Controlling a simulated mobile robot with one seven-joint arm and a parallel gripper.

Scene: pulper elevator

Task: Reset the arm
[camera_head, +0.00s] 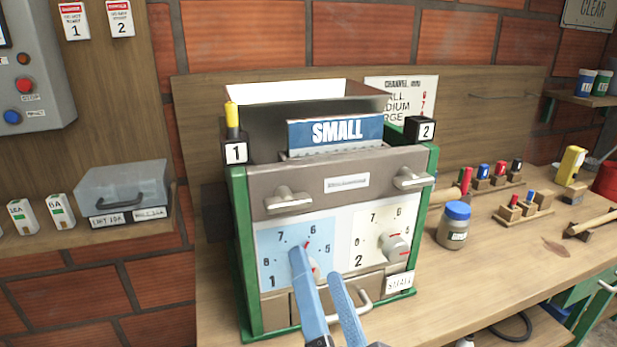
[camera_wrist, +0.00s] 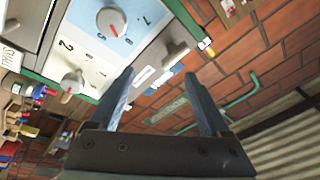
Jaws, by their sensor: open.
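My gripper (camera_head: 316,262) is open, with two blue fingers in front of the machine's lower front. In the wrist view my gripper (camera_wrist: 159,74) has nothing between its fingers. In the wrist view the dial on the blue panel (camera_wrist: 110,20) stands apart from the fingers. I cannot tell whether a finger touches the machine.
A blue "SMALL" sign (camera_head: 337,131) stands on the machine top. Two handles stick out above the dials. A blue-lidded jar (camera_head: 454,228) and small peg racks (camera_head: 524,209) are on the bench to the right. A grey box (camera_head: 122,187) is on the left shelf.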

